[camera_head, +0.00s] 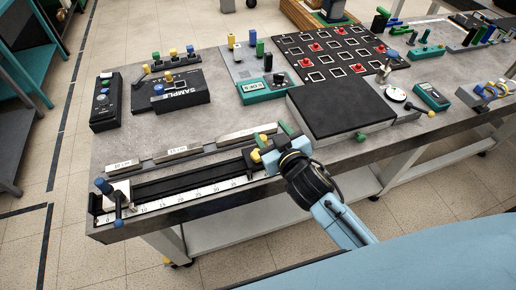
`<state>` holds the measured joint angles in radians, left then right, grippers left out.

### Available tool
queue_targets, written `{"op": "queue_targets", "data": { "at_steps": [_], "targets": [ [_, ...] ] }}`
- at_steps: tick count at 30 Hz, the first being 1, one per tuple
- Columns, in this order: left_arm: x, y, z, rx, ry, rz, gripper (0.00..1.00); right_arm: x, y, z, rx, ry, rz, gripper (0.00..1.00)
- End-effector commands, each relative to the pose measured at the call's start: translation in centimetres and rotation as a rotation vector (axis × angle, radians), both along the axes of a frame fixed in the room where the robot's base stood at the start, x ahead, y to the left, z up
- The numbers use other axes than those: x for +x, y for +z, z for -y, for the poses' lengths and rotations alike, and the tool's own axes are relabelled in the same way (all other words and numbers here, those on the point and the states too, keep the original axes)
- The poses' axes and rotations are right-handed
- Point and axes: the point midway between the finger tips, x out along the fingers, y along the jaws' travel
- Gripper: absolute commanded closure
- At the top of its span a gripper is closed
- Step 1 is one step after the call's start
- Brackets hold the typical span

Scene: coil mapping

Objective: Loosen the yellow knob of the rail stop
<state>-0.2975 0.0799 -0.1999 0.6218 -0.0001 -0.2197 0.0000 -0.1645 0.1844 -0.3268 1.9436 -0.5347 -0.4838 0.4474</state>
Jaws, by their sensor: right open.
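A dark rail (180,186) with a white numbered scale lies along the table's front left edge. The yellow knob (256,155) of the rail stop shows at the rail's right end, small and partly covered by my gripper. My right gripper (272,157) comes in from the lower right and is right at the stop, its fingers close to the knob. It is open; whether a finger touches the knob is too small to tell. The stop's body is mostly hidden behind the gripper. My left gripper is not in view.
A blue-knobbed block (118,191) stands at the rail's left end. Labelled grey bars (178,152) lie behind the rail. A black plate (340,112) is right behind my gripper. A black SAMPLE box (180,93) and a green meter (265,89) stand further back.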

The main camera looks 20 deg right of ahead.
Motion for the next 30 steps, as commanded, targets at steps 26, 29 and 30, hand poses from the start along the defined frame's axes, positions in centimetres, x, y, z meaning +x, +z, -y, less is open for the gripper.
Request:
{"op": "queue_targets", "data": {
  "at_steps": [26,29,30],
  "targets": [
    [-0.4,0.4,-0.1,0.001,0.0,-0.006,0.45,-2.4,6.1,-12.8,-1.053,1.821,-0.186,0.45],
    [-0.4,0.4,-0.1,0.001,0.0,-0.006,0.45,-0.9,6.0,-8.7,-1.195,1.754,-0.452,0.45],
    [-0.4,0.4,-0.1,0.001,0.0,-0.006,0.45,-0.4,6.1,-7.3,-1.237,1.72,-0.538,0.45]
  ]
}}
